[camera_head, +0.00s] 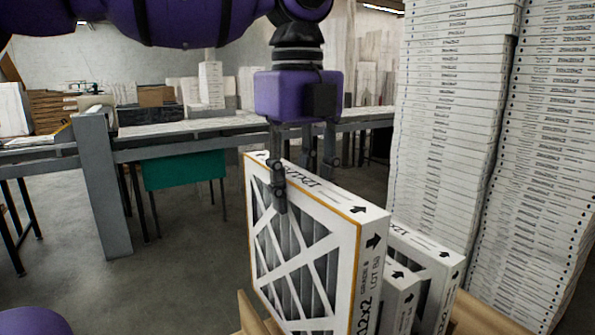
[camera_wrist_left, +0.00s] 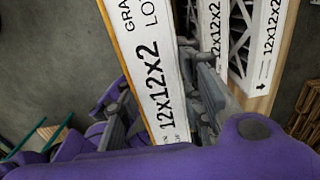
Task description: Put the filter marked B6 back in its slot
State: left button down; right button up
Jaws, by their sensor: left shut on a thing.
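A white-framed filter (camera_head: 372,255) with orange edging and a pleated, cross-braced face hangs upright from my left gripper (camera_head: 300,182). The fingers grip its top edge, one on each face. Its end carries an arrow, a grade line and a lot line; the lot mark is too small to read surely. The wrist view shows its top edge, printed 12x12x2 (camera_wrist_left: 155,85), between the fingers. Two more filters (camera_head: 428,252) (camera_head: 402,290) stand upright to its right in a tan box (camera_head: 250,312). The held filter's lower end is cut off, so I cannot tell how it sits relative to the box. My right gripper does not show.
Tall stacks of white boxes (camera_head: 450,110) rise close on the right, behind the tan box. A long grey table (camera_head: 185,128) crosses the back, with a teal panel (camera_head: 185,170) under it.

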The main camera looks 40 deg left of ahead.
aim_at(297, 227)
pick_arm(q)
notch_tip(297, 227, down, 12)
jog(key=b, duration=0.3)
jog(key=shift+f, duration=0.35)
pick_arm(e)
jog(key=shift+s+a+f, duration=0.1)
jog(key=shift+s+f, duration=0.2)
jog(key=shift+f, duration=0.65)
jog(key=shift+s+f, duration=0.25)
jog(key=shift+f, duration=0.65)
pick_arm(q)
jog(key=shift+f, duration=0.35)
jog(key=c, duration=1.5)
grip_release()
jog(key=shift+r, duration=0.1)
jog(key=shift+r+p, duration=1.1)
jog(key=shift+r, duration=2.35)
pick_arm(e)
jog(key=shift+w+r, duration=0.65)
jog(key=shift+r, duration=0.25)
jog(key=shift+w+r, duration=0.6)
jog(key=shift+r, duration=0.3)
